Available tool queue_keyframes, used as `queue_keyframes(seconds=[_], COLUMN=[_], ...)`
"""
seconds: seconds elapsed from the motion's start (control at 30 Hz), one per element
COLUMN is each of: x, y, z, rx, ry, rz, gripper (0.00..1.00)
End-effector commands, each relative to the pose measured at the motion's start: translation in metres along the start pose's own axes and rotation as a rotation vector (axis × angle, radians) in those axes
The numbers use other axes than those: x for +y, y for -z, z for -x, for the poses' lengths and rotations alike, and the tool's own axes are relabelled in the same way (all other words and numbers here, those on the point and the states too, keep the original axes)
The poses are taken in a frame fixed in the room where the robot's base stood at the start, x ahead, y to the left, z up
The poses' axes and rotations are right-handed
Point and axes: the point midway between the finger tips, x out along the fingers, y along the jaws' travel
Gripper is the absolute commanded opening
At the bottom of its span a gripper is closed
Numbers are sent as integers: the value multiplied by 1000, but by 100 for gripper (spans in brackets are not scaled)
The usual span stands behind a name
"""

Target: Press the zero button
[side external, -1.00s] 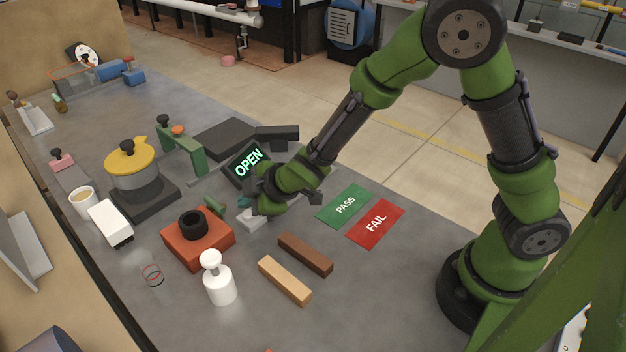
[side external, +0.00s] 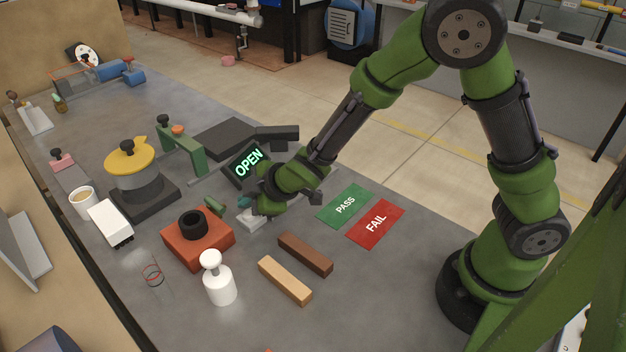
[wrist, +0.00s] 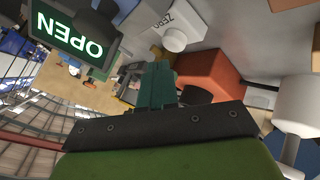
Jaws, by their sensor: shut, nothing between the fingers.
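The zero button is a round light-grey knob (wrist: 174,40) on a pale housing marked ZERO (wrist: 170,14), at the top of the wrist view. In the side view the pale housing (side external: 250,223) shows just below my gripper, and the button itself is largely hidden there. My gripper (side external: 243,203) is shut and empty, with its teal fingers beside and above the housing. In the wrist view the shut fingers (wrist: 160,85) lie below the knob in the picture, apart from it in the image. I cannot tell the exact height gap.
A dark display reading OPEN (side external: 248,163) stands close behind my gripper. A red-orange block with a black ring (side external: 197,240) is to the left. Brown (side external: 305,254) and tan bars (side external: 285,280) lie in front. Green PASS (side external: 345,205) and red FAIL pads (side external: 375,223) lie right.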

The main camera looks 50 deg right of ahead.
Motion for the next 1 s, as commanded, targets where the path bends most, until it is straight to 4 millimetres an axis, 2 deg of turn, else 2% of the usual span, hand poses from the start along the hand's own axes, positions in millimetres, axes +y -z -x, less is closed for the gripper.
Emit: queue_keyframes(seconds=[1.0], x=[-4], y=[-4], z=[-6], rx=[0], ry=[0], rz=[-1], gripper=[0])
